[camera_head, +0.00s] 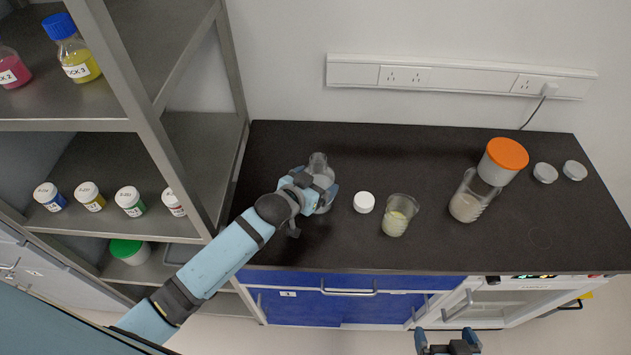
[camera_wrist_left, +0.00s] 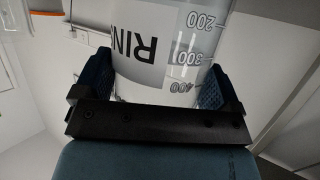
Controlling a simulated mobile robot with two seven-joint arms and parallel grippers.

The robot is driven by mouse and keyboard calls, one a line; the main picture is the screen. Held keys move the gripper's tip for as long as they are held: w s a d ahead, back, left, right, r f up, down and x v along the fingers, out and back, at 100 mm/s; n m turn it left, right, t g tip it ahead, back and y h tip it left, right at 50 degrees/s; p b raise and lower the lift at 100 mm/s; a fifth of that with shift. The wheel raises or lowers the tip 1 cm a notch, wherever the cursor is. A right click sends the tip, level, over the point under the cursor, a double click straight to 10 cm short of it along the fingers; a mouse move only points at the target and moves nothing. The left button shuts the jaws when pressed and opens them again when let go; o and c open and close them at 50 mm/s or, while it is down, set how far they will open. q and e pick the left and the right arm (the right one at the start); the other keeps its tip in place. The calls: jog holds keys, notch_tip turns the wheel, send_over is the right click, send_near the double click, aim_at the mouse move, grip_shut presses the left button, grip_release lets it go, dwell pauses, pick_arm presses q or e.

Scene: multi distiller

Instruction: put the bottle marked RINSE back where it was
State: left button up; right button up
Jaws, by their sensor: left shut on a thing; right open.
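The bottle marked RINSE (camera_head: 318,167) is clear glass, at the left part of the dark bench in the head view. In the left wrist view the bottle (camera_wrist_left: 165,50) shows its RINSE label and printed volume marks, both upside down. My left gripper (camera_head: 314,190) is shut on it, with a finger on each side of its body (camera_wrist_left: 152,85). The bottle stands about upright; I cannot tell whether its base touches the bench. My right gripper (camera_head: 447,341) is open and empty at the bottom edge, in front of the bench.
On the bench (camera_head: 300,252) are a white cap (camera_head: 364,202), a beaker with pale yellow liquid (camera_head: 398,215), a beaker with cloudy liquid (camera_head: 469,197), an orange-lidded tub (camera_head: 502,161) and two small clear dishes (camera_head: 545,172). A shelf rack (camera_head: 165,90) with bottles and jars stands left.

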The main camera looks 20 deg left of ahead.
pick_arm(q)
jog(key=o, duration=1.1)
jog(key=shift+f, duration=0.15)
jog(key=shift+c, duration=0.2)
jog(key=shift+o, duration=0.4)
jog(key=shift+s+r, duration=0.15)
jog(key=shift+r, duration=0.05)
jog(key=v, duration=1.1)
jog(key=shift+s+r+b, duration=0.2)
jog(key=shift+s+b, duration=0.15)
jog(key=shift+b, duration=0.1)
jog(key=shift+a+f, duration=0.1)
